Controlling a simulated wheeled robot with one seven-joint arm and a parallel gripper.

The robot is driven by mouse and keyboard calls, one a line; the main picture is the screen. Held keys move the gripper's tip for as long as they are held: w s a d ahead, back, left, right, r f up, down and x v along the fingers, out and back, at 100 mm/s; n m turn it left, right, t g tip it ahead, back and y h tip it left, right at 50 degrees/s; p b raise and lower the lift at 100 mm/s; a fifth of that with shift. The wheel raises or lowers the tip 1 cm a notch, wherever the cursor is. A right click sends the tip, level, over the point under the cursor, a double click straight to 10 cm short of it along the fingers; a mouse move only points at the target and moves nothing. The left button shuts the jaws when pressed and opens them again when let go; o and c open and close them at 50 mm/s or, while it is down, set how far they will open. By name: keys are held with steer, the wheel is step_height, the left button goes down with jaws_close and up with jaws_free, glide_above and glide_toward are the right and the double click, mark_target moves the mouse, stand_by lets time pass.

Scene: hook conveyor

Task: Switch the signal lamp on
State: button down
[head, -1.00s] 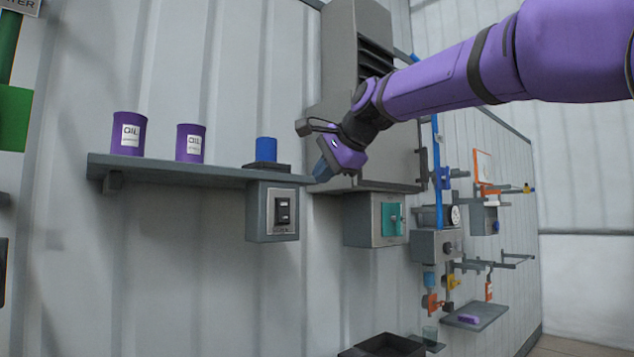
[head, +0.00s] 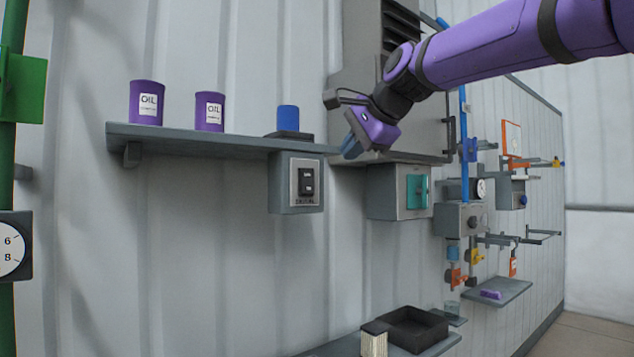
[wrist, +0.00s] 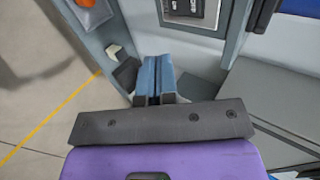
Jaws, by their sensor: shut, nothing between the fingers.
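A blue cylindrical lamp (head: 288,119) stands on a dark base at the right end of the wall shelf. It shows no clear glow. Below it, a grey box (head: 283,186) carries a black rocker switch (head: 306,182) on a light plate with a label that seems to read "signal". My gripper (head: 350,148) is shut and empty, right of the lamp and above and right of the switch, apart from both in the picture. In the wrist view, my blue fingers (wrist: 154,78) are together. A plate with a dark switch (wrist: 190,10) shows at the top edge there, partly cut off.
Two purple oil cans (head: 147,102) stand on the grey shelf (head: 190,142) to the left. A box with a teal cover (head: 417,191) is right of the switch box. A large grey cabinet (head: 440,115) is behind my gripper. A black tray (head: 415,328) sits low.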

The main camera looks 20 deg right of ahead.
mark_target(308, 185)
steer(key=shift+w+a+r+x, duration=0.1)
steer(key=shift+w+r+x, duration=0.15)
steer(key=shift+x, duration=2)
steer(key=shift+w+a+r+x, duration=0.15)
steer(key=shift+r+x, duration=0.15)
steer(key=shift+x, duration=1.95)
steer(key=shift+w+d+r+x, duration=0.1)
steer(key=shift+w+r+x, duration=0.15)
steer(key=shift+x, duration=2)
steer(key=shift+a, duration=0.1)
steer(key=shift+w+f, duration=0.1)
steer(key=shift+w, duration=0.05)
steer(key=shift+r, duration=0.95)
steer(key=shift+f, duration=0.15)
